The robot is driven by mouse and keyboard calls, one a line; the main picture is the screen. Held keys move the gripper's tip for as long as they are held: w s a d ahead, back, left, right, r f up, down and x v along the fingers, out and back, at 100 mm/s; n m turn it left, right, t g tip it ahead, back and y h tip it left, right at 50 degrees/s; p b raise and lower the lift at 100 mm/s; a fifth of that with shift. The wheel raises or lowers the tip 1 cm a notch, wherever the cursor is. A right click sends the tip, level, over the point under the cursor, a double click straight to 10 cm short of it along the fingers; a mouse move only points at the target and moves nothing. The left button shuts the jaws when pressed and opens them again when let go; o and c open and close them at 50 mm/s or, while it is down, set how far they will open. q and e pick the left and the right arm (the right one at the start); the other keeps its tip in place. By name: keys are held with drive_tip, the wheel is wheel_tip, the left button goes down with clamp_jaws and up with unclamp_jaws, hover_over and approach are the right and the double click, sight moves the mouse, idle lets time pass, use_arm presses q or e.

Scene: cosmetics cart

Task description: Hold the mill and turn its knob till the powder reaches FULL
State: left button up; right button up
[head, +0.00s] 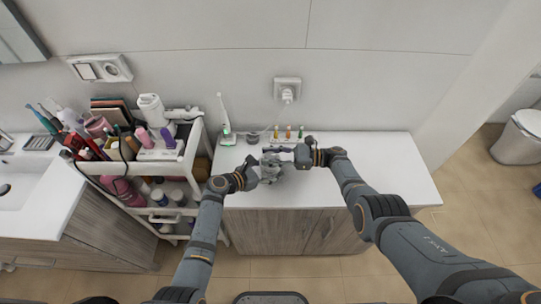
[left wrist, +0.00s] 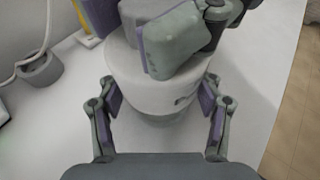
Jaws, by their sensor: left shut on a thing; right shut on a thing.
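The mill (left wrist: 150,75) is a pale grey-white round body standing on the white counter; in the head view it is small and mostly hidden between my grippers. My left gripper (left wrist: 161,115) is shut on the mill's body, one finger on each side; in the head view it comes in from the left (head: 257,176). My right gripper (head: 290,161) comes in from the right over the mill's top. In the left wrist view its purple-padded finger lies against the grey top part, the knob (left wrist: 143,9). The powder and any FULL mark cannot be made out.
The white counter (head: 390,175) is clear to the right. Several small coloured bottles (head: 288,131) stand behind the mill. A dark grey cup (head: 252,138) and a white electric toothbrush on its stand (head: 226,130) are behind left. A crowded white cart (head: 190,150) stands left.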

sight(271, 155)
drive_tip(key=shift+d+r+g, duration=0.15)
drive_tip(key=shift+d+g, duration=0.05)
drive_tip(key=shift+g, duration=0.1)
idle(0.4)
drive_tip(key=o, duration=1.2)
drive_tip(key=shift+a, duration=0.1)
drive_tip(key=shift+r, duration=0.1)
wheel_tip(271, 155, up, 10)
drive_tip(key=shift+f, duration=0.1)
